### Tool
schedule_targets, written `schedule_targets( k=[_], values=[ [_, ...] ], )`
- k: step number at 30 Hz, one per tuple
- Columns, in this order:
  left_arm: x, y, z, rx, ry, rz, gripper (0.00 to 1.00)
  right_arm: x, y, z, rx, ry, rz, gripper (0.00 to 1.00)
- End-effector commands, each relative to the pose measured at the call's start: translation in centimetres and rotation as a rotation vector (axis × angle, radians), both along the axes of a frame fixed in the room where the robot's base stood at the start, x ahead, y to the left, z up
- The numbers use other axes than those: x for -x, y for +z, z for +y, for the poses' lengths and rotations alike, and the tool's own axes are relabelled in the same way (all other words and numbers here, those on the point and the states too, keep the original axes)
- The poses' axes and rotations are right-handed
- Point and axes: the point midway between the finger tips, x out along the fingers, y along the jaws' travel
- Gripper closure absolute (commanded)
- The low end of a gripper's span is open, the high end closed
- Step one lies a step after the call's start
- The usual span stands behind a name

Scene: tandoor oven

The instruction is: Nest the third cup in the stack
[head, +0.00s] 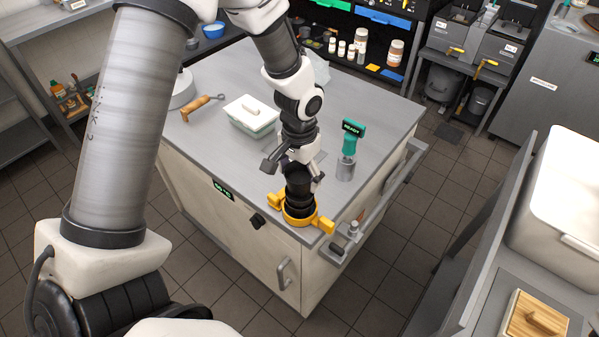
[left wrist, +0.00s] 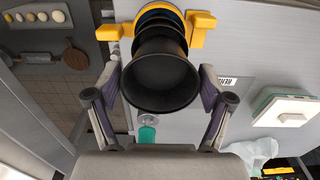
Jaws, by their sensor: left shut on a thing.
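A yellow two-handled holder (head: 325,225) stands at the front corner of the grey worktop, with dark stacked cups (head: 299,209) inside its ring. My left gripper (head: 299,179) is directly over it, shut on a black cup (head: 297,187). In the left wrist view the black cup (left wrist: 160,80) sits between the two fingers, its wide open mouth towards the camera. Dark cup rims and the yellow holder (left wrist: 204,28) show just beyond it. The held cup lines up with the stack; I cannot tell how deep it sits. My right gripper is not in view.
A green-handled tool with a READY display (head: 352,130) stands in a metal cup (head: 345,168) right of the gripper. A white-lidded container (head: 251,116) and a wooden-handled tool (head: 202,106) lie behind left. The worktop's front left is clear.

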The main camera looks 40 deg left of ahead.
Motion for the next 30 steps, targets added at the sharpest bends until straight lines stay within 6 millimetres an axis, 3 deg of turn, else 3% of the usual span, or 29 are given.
schedule_targets(
  k=[30],
  values=[
    [0.0, -2.6, 0.0, 0.000, 0.000, 0.000, 0.56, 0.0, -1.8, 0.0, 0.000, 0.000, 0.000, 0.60]
  ],
)
